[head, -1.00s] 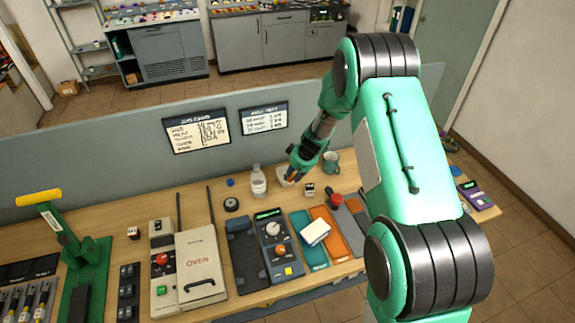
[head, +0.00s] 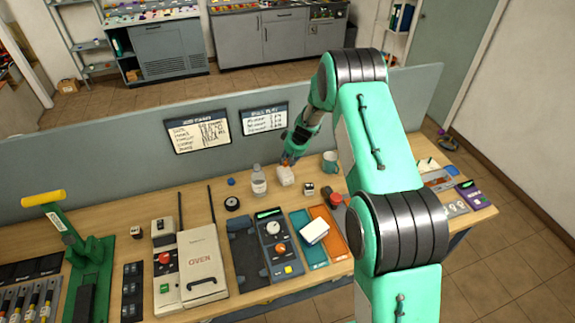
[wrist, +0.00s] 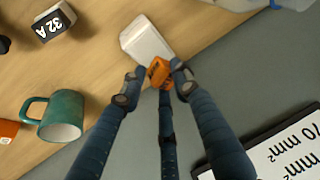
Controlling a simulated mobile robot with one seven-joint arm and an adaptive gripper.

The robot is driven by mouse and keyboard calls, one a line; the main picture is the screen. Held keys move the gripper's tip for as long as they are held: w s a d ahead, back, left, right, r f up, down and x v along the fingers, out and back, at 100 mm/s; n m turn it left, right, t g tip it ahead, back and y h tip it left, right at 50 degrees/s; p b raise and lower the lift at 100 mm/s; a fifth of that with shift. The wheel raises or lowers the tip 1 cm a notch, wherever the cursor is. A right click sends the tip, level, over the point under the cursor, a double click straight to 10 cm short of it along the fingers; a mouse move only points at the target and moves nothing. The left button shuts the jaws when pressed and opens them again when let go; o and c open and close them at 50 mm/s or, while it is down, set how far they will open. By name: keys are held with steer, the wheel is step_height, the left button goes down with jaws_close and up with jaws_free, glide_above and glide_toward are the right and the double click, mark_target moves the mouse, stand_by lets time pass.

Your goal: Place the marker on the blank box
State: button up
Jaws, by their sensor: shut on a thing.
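My gripper (head: 289,160) is at the back of the bench, above a plain white blank box (head: 286,176). In the wrist view my gripper (wrist: 158,78) is shut on a small orange marker (wrist: 158,71). The marker overlaps the near end of the blank box (wrist: 147,42) in that view; I cannot tell whether they touch. A similar box (wrist: 54,22) with a black "32 A" label lies to the left in the wrist view. It also shows in the head view (head: 309,189).
A green mug (head: 330,161) stands right of the blank box and a white bottle (head: 259,181) stands left of it. The grey partition (head: 230,150) rises close behind. Another white box (head: 314,231) lies on the teal and orange trays in front.

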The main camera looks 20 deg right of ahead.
mark_target(287, 166)
stand_by(0.4)
steer(key=shift+f+p, duration=0.35)
steer(key=shift+f, duration=1.4)
steer(key=shift+f, duration=0.15)
steer(key=o, duration=0.9)
steer(key=shift+o, duration=0.2)
steer(key=shift+r, duration=0.3)
steer(key=b+v, duration=0.1)
steer(key=v, duration=1)
steer(key=shift+s+r+b, duration=0.2)
steer(key=shift+r+b, duration=0.1)
steer(key=shift+b, duration=0.05)
